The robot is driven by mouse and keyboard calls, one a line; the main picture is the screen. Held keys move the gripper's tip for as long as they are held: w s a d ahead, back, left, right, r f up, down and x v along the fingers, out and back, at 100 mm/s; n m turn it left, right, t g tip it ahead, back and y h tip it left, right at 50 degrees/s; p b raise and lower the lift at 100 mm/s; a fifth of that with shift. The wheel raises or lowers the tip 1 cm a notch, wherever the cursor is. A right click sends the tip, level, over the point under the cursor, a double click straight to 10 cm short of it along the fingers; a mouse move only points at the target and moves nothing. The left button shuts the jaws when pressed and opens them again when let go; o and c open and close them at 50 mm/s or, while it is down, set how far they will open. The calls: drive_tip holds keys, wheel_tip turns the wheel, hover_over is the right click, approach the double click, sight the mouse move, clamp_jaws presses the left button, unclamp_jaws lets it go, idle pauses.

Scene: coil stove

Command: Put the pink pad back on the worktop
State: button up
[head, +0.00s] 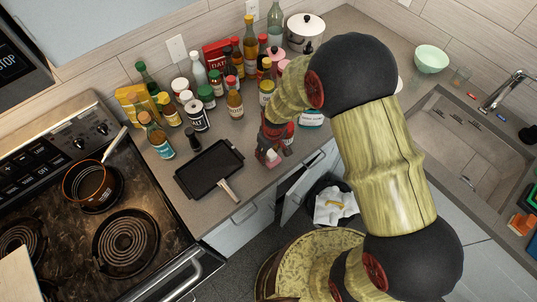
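A small pink pad (271,157) shows at the fingertips of my gripper (272,150), which points down near the front edge of the worktop (240,137). The fingers appear closed around the pad, and part of it is hidden by them. From this view I cannot tell whether the pad touches the worktop or is held just above it.
Several bottles and jars crowd the worktop behind my gripper. A black griddle pan (209,168) lies to the left, beside the stove with a saucepan (92,185). A bin (334,207) stands below, by an open cabinet door. The sink (470,150) is at right.

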sight(271, 153)
drive_tip(key=shift+f, duration=0.9)
drive_tip(key=shift+f, duration=0.1)
drive_tip(key=shift+f, duration=0.15)
drive_tip(key=o, duration=1.2)
drive_tip(key=r, duration=0.8)
drive_tip(key=s+r, duration=0.1)
drive_tip(key=r, duration=0.3)
drive_tip(key=shift+s+d+r, duration=0.1)
drive_tip(key=shift+d+r, duration=0.2)
drive_tip(key=shift+d, duration=0.1)
